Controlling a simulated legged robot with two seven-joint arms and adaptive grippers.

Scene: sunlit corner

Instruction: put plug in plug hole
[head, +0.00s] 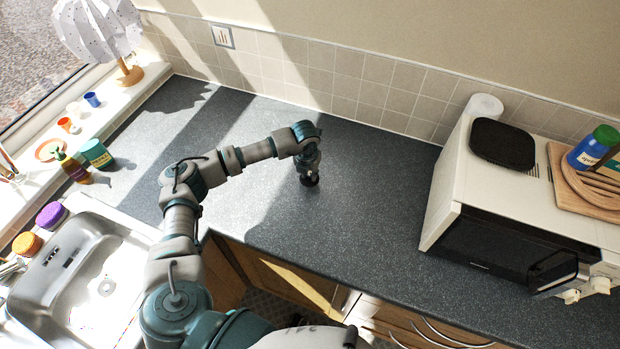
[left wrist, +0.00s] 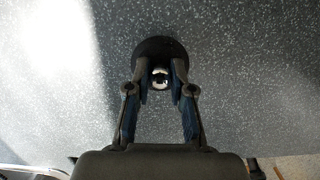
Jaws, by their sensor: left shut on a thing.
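The plug (left wrist: 160,48) is a dark round disc with a shiny metal piece in its middle. My left gripper (left wrist: 160,82) is shut on it in the left wrist view, with a finger on each side of the metal piece. In the head view my left gripper (head: 309,178) points down at the worktop, and the plug there is small and mostly covered by it. The plug hole (head: 107,287) is a round drain in the metal sink (head: 60,285) at the lower left, well away from the gripper. My right gripper is not in view.
A microwave (head: 520,245) stands on the right of the dark worktop (head: 375,210). A green cup (head: 97,153), a soap bottle (head: 72,167), an orange sponge (head: 27,244) and a purple sponge (head: 50,215) are near the sink. The worktop around the gripper is clear.

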